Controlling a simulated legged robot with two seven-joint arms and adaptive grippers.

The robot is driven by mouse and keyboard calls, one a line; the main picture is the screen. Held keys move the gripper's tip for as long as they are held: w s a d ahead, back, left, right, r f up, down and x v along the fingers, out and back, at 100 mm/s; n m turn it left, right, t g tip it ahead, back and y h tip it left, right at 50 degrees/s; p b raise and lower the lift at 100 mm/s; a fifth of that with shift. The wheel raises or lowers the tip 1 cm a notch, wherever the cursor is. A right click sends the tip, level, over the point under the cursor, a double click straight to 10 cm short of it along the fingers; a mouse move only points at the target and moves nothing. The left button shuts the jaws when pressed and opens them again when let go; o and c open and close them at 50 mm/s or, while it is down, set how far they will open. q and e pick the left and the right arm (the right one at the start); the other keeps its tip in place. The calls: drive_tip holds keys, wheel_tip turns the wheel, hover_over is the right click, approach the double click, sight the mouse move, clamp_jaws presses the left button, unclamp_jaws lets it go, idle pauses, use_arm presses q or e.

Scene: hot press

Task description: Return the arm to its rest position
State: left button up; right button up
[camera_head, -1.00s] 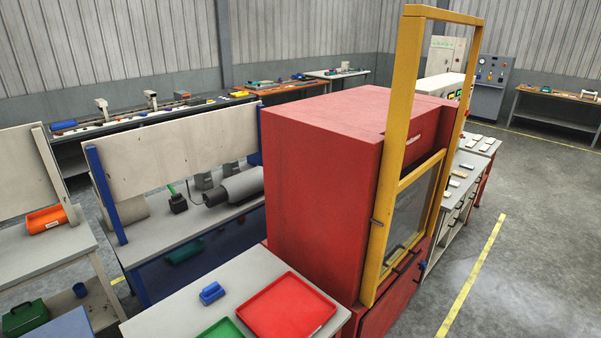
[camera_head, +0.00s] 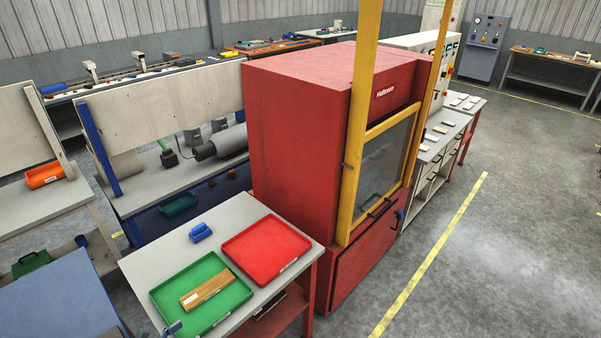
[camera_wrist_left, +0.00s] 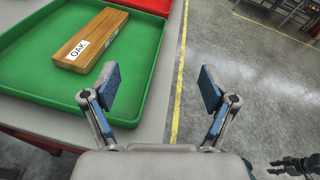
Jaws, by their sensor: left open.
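My left gripper (camera_wrist_left: 160,87) is open and empty in the left wrist view, its two blue-padded fingers spread wide. It is above the front edge of the table, beside the green tray. In the head view only a small blue tip of it (camera_head: 173,328) shows at the tray's front edge. A wooden block labelled OAK (camera_wrist_left: 91,40) lies in the green tray (camera_wrist_left: 140,62), apart from the fingers. The block (camera_head: 207,287) and tray (camera_head: 232,303) also show in the head view. A dark gripper, seemingly my right one (camera_wrist_left: 298,164), shows partly at the lower right.
A red tray (camera_head: 266,247) and a blue object (camera_head: 201,232) are on the same table (camera_head: 150,262). The red press (camera_head: 300,150) with its yellow frame (camera_head: 355,150) stands behind, to the right. The floor right of the yellow line (camera_head: 430,263) is clear.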

use_arm(q)
wheel_tip(320, 180, up, 5)
drive_tip(key=d+n+t+y, duration=0.3)
drive_tip(key=n+t+y, duration=0.25)
drive_tip(key=n, duration=0.75)
drive_tip(key=s+f+n+g+y, duration=0.7)
drive_tip(key=f+n+g+y, duration=0.15)
drive_tip(key=n, duration=1.05)
drive_tip(key=s+d+f+n+g+h, duration=0.3)
drive_tip(key=s+d, duration=0.4)
drive_tip(key=s+d+f+n+g+h, duration=0.2)
drive_tip(key=s+d+n+g, duration=0.15)
drive_tip(key=s+d, duration=0.3)
wheel_tip(320, 180, down, 27)
drive_tip(key=s+a+g, duration=0.1)
drive_tip(key=s, duration=0.2)
drive_tip(key=s+a+f+g, duration=0.1)
drive_tip(key=s+a+f, duration=0.1)
drive_tip(key=s+f, duration=1.3)
drive_tip(key=shift+s+a+f, duration=0.25)
drive_tip(key=shift+s+a, duration=0.1)
drive_tip(key=shift+s, duration=0.75)
use_arm(e)
drive_tip(key=shift+d+f, duration=0.1)
drive_tip(key=shift+d, duration=0.35)
